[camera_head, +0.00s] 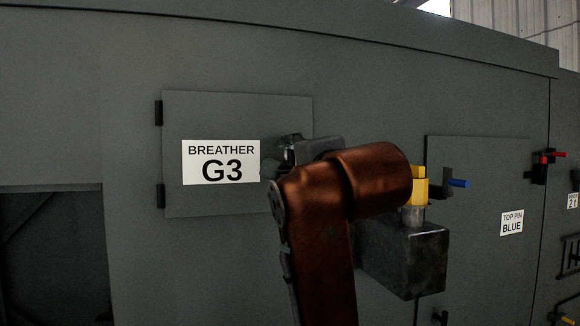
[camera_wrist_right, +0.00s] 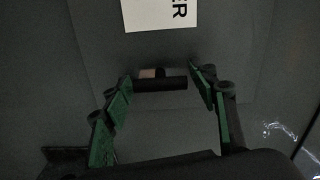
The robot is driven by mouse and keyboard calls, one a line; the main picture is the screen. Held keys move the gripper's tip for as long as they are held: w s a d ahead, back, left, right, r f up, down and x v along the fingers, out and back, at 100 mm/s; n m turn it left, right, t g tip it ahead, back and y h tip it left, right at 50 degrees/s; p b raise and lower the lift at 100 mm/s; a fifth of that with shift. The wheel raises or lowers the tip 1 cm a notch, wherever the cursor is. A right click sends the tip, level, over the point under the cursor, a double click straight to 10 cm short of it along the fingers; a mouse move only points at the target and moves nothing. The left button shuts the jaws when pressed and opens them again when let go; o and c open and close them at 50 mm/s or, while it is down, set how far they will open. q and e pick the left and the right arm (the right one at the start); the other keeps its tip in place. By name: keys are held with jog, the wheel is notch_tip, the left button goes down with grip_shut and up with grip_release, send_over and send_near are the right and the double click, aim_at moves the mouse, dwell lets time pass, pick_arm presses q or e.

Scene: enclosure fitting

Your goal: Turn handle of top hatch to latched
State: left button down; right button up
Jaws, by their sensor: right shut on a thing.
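The hatch (camera_head: 240,100) is a closed-looking grey square door with a white label reading BREATHER G3 (camera_head: 221,162). In the wrist view its handle (camera_wrist_right: 160,85) is a short dark bar with a pinkish patch, running parallel to the label's near edge. My right gripper (camera_head: 277,160) is at the right part of the door, and my copper-coloured arm hides the handle in the head view. My left gripper is not in view.
Black hinges (camera_head: 159,113) line the hatch's left edge. A dark opening (camera_head: 55,250) lies at lower left.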

jog(key=shift+r, duration=0.1)
jog(key=o, duration=1.1)
jog(key=shift+o, duration=0.2)
jog(key=v, duration=1.2)
jog(key=shift+a, duration=0.1)
